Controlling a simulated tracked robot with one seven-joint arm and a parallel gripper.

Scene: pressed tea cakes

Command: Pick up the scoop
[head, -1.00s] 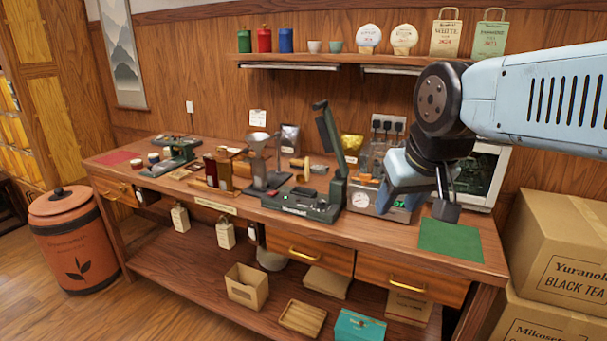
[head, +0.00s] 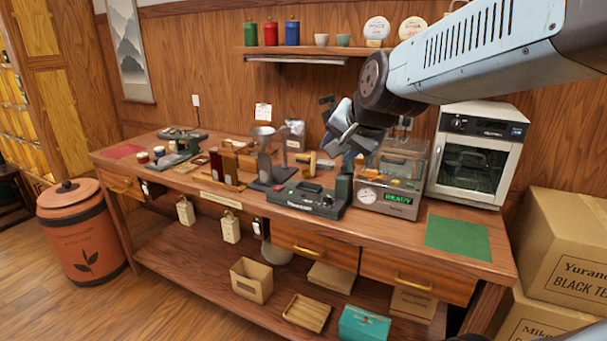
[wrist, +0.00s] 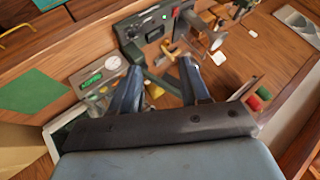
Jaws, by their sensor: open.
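I cannot make out the scoop for certain in either view. A small wooden-handled piece (head: 305,161) lies near the middle of the bench, too small to identify. My gripper (head: 343,137) is in the air above the middle of the bench, in front of the back wall and left of the machine with the green READY display (head: 398,198). In the wrist view its two fingers (wrist: 161,84) are spread apart with nothing held between them. The gripper and arm hide part of the bench back and the machine's top.
The wooden bench (head: 350,222) carries a dark machine with a green light (head: 306,199), a metal funnel on a stand (head: 263,134), a white oven (head: 477,152) and a green mat (head: 458,236). A shelf (head: 300,53) with tins and cups hangs above. Cartons stand at right.

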